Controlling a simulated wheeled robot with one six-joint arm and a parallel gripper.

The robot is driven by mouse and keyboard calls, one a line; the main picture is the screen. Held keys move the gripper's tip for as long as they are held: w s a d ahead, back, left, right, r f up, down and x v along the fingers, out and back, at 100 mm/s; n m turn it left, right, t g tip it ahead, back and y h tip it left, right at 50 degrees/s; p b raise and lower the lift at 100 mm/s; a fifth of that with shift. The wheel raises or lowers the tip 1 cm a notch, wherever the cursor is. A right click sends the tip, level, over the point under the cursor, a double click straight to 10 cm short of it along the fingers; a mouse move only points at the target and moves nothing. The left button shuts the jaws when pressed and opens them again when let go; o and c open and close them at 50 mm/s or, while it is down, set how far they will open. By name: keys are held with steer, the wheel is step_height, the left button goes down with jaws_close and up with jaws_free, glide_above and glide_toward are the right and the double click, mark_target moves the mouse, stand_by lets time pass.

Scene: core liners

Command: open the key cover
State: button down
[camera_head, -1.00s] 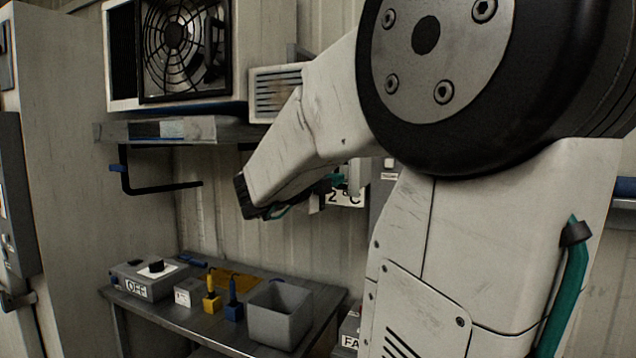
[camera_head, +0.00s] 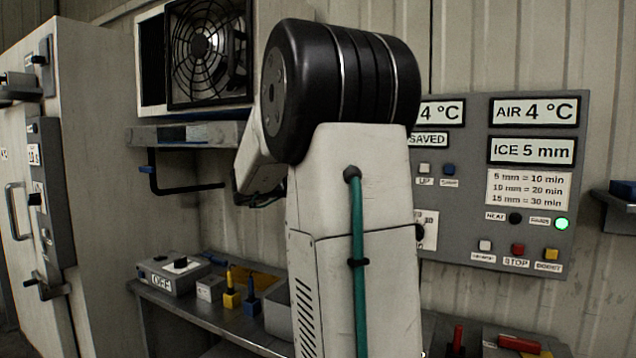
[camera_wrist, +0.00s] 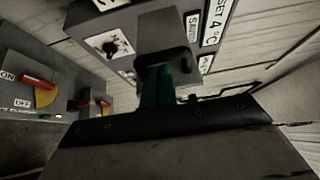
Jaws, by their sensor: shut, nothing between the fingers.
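I cannot pick out the key cover with certainty. In the wrist view, a grey box-like piece (camera_wrist: 150,32) stands out from the grey panel (camera_wrist: 85,25), beyond my fingertips, and may be the cover. My gripper (camera_wrist: 165,80) is shut and empty, with its teal fingers just below that piece. I cannot tell if they touch it. A black knob (camera_wrist: 110,47) on a white plate lies left of the piece. In the head view my arm hides the gripper and part of the control panel (camera_head: 465,200).
A bench (camera_head: 205,315) at the lower left holds an OFF switch box (camera_head: 172,275), blue and yellow pieces and a grey bin (camera_head: 279,312). A fan unit (camera_head: 205,50) hangs above. A tall cabinet (camera_head: 95,150) stands left. A red-handled switch (camera_wrist: 38,82) shows in the wrist view.

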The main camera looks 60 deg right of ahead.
steer(key=shift+m+g+y, duration=0.4)
steer(key=shift+m+g, duration=0.1)
steer(key=shift+g, duration=0.1)
steer(key=w, duration=0.1)
steer(key=w+d, duration=0.1)
steer(key=w, duration=0.1)
steer(key=w+d, duration=0.1)
steer(key=shift+w, duration=0.15)
